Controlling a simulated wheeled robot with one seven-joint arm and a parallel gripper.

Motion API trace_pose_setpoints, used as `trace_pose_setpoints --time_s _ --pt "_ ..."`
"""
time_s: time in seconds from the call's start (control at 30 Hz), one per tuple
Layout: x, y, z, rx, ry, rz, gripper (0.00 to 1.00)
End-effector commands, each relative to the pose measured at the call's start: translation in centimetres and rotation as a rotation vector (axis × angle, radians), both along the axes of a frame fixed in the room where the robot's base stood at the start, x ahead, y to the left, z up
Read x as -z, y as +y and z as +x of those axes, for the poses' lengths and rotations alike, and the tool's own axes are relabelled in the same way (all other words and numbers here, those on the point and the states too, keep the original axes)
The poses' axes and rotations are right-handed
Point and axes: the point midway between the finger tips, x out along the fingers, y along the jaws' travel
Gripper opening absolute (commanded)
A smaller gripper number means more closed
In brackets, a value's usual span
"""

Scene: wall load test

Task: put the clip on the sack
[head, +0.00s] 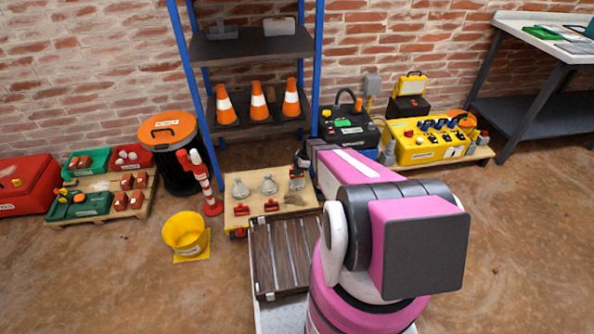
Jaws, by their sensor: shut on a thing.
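A wooden pallet-like board (262,198) stands on the floor ahead of me. On it stand a left grey sack (240,189), a middle grey sack (268,185) and a right grey sack (297,182). Two red clips lie in front, a left clip (241,209) and a middle clip (271,206). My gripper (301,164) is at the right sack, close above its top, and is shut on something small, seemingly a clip. My arm and the small scale hide most of it, and I cannot tell whether it touches the sack.
A dark slatted panel (279,255) lies just in front of the board. A yellow bucket (184,234) and a red-white post (207,185) stand left. A blue-framed shelf (250,47) with cones rises behind. A black box (349,127) and yellow case (430,141) stand right. Floor at left front is clear.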

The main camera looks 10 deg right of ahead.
Motion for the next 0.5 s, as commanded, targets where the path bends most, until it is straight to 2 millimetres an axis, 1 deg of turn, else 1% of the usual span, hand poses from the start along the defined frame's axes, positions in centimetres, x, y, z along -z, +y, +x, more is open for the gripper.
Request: trace_pose_setpoints --time_s 0.3,0.33,0.4,0.5 --pt "0.01 -0.01 0.0 0.0 0.0 0.0 0.03" --pt "0.02 0.01 0.0 0.0 0.0 0.0 0.35" --pt "0.02 0.01 0.0 0.0 0.0 0.0 0.55" --pt "0.02 0.0 0.0 0.0 0.0 0.0 0.55"
